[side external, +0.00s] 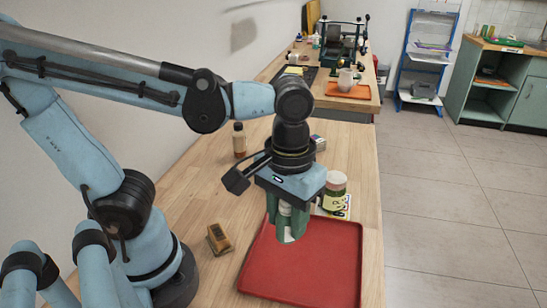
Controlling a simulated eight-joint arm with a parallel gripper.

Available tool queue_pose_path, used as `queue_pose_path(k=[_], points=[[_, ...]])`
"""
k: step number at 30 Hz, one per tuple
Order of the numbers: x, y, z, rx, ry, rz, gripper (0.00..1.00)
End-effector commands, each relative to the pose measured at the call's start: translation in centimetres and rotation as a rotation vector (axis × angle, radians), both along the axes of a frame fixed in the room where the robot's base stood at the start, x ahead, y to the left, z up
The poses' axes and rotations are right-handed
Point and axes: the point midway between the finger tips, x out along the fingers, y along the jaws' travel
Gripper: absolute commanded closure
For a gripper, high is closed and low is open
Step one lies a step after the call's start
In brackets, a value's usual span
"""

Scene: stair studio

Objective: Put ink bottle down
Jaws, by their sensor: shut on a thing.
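My gripper (287,212) points down over the back left part of a red tray (325,268). The rest of the tray is bare.
An amber bottle (239,140) stands farther back left. A small wooden block-like thing (219,239) lies left of the tray. Another workbench with an orange tray (348,91) stands behind.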

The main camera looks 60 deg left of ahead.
Motion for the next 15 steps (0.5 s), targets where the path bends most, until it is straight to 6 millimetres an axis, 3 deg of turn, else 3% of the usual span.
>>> queue_pose_path(k=[6, 15], points=[[3.3, 5.4, 0.1, 0.0, -0.001, 0.335, 0.93], [5.6, 13.9, 0.0, 0.001, -0.001, 0.783, 0.93]])
